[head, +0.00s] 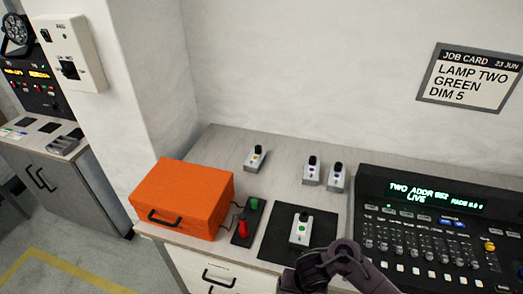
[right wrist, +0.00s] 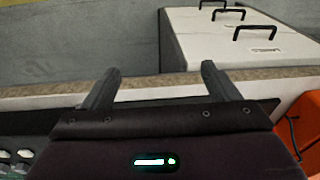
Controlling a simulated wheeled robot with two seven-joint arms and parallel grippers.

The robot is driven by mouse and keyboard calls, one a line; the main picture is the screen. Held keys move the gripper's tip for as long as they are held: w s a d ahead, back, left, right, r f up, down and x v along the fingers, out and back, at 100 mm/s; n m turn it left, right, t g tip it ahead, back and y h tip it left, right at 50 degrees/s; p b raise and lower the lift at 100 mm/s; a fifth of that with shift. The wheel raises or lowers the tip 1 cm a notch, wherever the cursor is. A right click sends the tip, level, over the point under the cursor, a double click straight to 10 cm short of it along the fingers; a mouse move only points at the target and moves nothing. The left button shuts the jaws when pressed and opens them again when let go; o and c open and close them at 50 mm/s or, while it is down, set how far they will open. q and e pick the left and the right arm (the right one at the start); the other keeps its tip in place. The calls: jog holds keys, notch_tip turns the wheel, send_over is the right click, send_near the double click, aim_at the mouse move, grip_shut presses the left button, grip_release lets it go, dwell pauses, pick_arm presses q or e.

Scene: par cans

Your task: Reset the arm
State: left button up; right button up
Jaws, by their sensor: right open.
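My right arm comes in at the bottom of the head view, over the counter's front edge, right of the black mat (head: 274,239). Its gripper is only partly seen there, and its fingertips are not clear. In the right wrist view my right gripper (right wrist: 157,85) has its two dark fingers wide apart with nothing between them. Beyond them are the counter edge (right wrist: 145,92) and a white drawer unit (right wrist: 225,45). My left arm and gripper are not in view.
A green-marked grey unit (head: 301,228) stands on the mat, close to my arm. Several similar units (head: 256,160) stand behind. An orange case (head: 183,195) and red-lever box (head: 244,225) are left. A console (head: 430,240) is right. A job card (head: 471,78) hangs above.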

jog(key=s+d+f+y+b, duration=0.1)
jog(key=s+f, duration=0.2)
jog(key=f, duration=0.5)
jog(key=s+d+f+n+y+b, duration=0.1)
jog(key=s+f, duration=0.3)
jog(key=f, duration=0.5)
jog(key=s+d+f+y+b, duration=0.1)
jog(key=s+f+b, duration=0.15)
jog(key=f, duration=0.55)
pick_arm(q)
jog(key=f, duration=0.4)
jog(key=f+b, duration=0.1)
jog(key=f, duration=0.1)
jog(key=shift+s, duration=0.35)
pick_arm(e)
jog(key=s+d+f+n+h, duration=0.1)
jog(key=s+d+f, duration=0.4)
jog(key=s, duration=0.5)
jog(key=s+d+f+n+h, duration=0.2)
jog(key=s+d+f, duration=0.3)
jog(key=s, duration=0.5)
notch_tip(320, 180, down, 3)
jog(key=shift+s+r+n+g, duration=0.2)
jog(key=shift+n+g, duration=0.1)
jog(key=shift+n, duration=0.1)
